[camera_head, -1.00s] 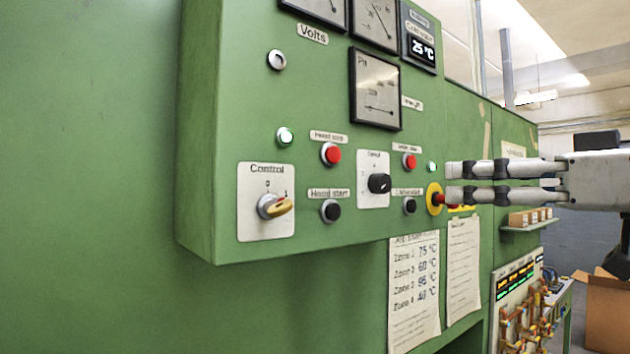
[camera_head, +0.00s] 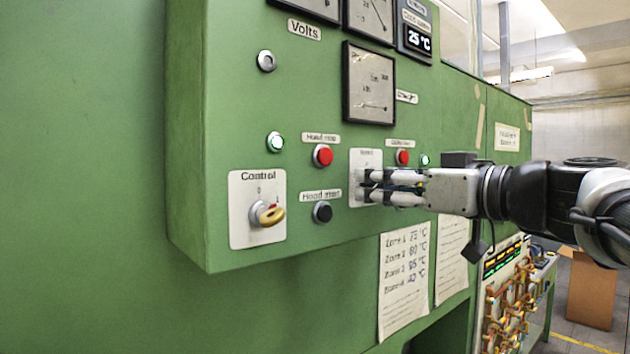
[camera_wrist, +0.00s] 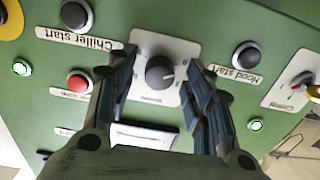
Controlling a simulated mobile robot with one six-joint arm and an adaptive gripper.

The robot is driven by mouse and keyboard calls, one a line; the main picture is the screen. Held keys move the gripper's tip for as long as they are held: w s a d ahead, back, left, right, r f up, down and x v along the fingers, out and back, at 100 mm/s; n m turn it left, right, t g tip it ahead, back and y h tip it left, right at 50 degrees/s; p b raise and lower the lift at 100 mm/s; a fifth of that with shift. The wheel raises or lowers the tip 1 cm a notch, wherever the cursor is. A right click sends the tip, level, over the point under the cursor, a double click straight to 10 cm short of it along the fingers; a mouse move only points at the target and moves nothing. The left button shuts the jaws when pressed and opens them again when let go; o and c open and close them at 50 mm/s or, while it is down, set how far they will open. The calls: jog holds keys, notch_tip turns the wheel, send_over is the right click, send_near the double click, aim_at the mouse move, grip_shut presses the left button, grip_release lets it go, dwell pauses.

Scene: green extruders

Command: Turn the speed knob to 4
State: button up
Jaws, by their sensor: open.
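The speed knob (camera_wrist: 160,73) is a round black knob on a white plate, seen in the wrist view. Its plate (camera_head: 366,158) also shows in the head view, but there my gripper hides the knob. My gripper (camera_head: 362,186) reaches in from the right with its fingertips at the plate. In the wrist view my gripper (camera_wrist: 158,60) is open, with one finger on each side of the knob and a visible gap to each. I cannot read which number the knob points to.
Another red button (camera_head: 402,157) is just above my gripper. In the wrist view the chiller start button (camera_wrist: 76,16) is near one finger.

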jog(key=c, duration=1)
jog(key=shift+c, duration=0.2)
jog(key=shift+m, duration=0.3)
jog(key=m+b, duration=0.2)
jog(key=m, duration=0.2)
jog(key=shift+m, duration=0.3)
jog(key=m+p, duration=0.4)
jog(key=m, duration=1.4)
jog(key=shift+r+p, duration=0.2)
jog(key=shift+p, duration=0.1)
jog(key=shift+m, duration=0.4)
